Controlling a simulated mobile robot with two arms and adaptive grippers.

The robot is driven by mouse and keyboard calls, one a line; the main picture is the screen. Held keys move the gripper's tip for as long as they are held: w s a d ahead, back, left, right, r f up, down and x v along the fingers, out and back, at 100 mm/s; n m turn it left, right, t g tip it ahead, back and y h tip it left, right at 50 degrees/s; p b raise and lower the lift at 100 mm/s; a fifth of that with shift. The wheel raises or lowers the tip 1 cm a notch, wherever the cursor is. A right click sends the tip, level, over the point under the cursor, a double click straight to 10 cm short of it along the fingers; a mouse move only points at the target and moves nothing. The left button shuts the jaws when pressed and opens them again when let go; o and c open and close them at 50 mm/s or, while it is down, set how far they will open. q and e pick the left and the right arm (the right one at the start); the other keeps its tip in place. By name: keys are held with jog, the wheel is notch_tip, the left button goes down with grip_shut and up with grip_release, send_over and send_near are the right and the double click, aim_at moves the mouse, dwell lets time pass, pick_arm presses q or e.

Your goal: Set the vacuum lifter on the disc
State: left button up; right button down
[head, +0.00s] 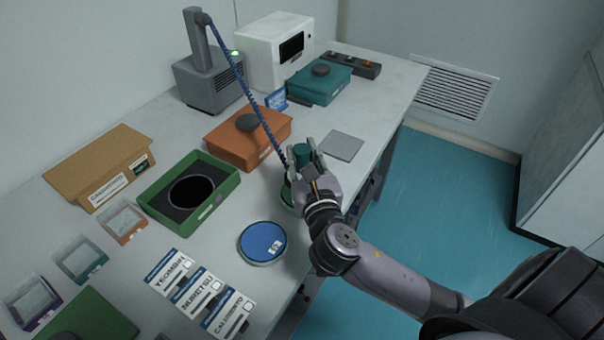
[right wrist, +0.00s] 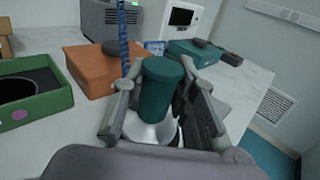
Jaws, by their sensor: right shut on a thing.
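The vacuum lifter has a teal cylindrical handle (head: 302,152) and a blue coiled hose (head: 250,95) leading up to a grey pump post. My right gripper (head: 305,162) is shut on the handle near the table's right edge. In the right wrist view the handle (right wrist: 160,88) stands upright between the fingers, above a pale flared base (right wrist: 148,130). A green rim (head: 287,196) shows under the gripper; the contact there is hidden. A blue-topped round disc (head: 262,240) with a small white label lies on the table, nearer than the gripper and apart from it. My left gripper is not in view.
A green box (head: 225,189) with a round dark opening stands to the left. An orange box (head: 225,147), a teal box (head: 318,88) and a grey plate (head: 341,146) lie farther back. Label cards (head: 198,291) and small clear trays (head: 78,257) lie at the near left.

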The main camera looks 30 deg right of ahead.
jog(key=shift+f+b, duration=0.5)
jog(key=shift+f, duration=1.75)
jog(key=shift+f, duration=0.15)
jog(key=c, duration=1.3)
grip_release()
jog(key=shift+r, duration=0.25)
jog(key=b+v, duration=0.1)
jog(key=v, duration=0.9)
jog(key=shift+s+a+f+b, duration=0.1)
jog(key=shift+s+f+b, duration=0.1)
jog(key=shift+s+b, duration=0.2)
jog(key=shift+s+a+r, duration=0.15)
jog(key=shift+s, duration=0.4)
